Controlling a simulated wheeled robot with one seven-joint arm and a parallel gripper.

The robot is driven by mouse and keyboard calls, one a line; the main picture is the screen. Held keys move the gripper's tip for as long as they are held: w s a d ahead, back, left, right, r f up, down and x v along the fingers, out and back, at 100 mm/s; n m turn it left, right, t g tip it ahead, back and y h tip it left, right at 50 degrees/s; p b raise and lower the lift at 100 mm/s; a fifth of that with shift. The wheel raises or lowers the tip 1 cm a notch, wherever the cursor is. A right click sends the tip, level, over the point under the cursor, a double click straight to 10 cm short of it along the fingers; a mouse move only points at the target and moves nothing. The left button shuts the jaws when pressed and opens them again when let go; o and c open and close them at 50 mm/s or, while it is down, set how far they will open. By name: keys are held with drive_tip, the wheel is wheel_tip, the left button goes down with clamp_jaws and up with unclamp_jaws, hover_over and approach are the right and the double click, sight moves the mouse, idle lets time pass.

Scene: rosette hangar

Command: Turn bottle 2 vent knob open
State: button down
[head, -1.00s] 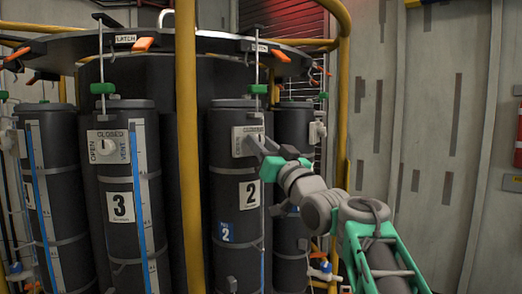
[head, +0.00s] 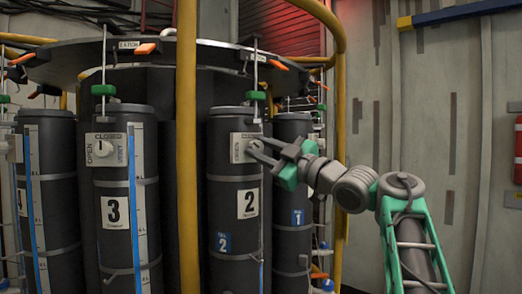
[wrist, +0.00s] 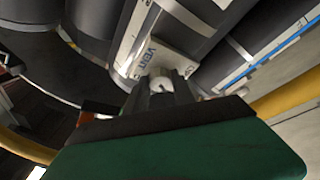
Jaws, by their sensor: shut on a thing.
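Bottle 2 (head: 233,190) is a dark upright cylinder with a white "2" label, right of the yellow post. Its vent plate (head: 237,153) is near the top, with "CLOSED" along the upper edge and "OPEN" down the left side. My gripper (head: 254,149) reaches in from the right, its two fingers at the plate. In the wrist view the pale vent knob (wrist: 162,84) sits between the fingertips (wrist: 161,92), which are shut on it. "VENT" lettering shows beside it. The fingers partly hide the knob, so its exact angle is unclear.
Bottle 3 (head: 114,190) stands left of the yellow post (head: 187,200), and bottle 1 (head: 293,210) stands behind my gripper. A dark ring with orange latches (head: 145,49) is overhead. A yellow rail (head: 340,130) rises just behind my wrist. The right side is fairly open.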

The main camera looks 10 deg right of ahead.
drive_tip(key=n+p, duration=0.1)
drive_tip(key=n+g+p, duration=0.1)
drive_tip(key=n, duration=0.1)
drive_tip(key=n+g+p, duration=0.1)
drive_tip(key=n, duration=0.1)
drive_tip(key=shift+d+r, duration=0.1)
drive_tip(key=shift+r, duration=0.2)
drive_tip(key=shift+f+n+g+p, duration=0.1)
drive_tip(key=shift+n+g+p, duration=0.6)
drive_tip(key=shift+n, duration=0.6)
drive_tip(key=c, duration=1.1)
unclamp_jaws()
drive_tip(key=shift+o, duration=0.2)
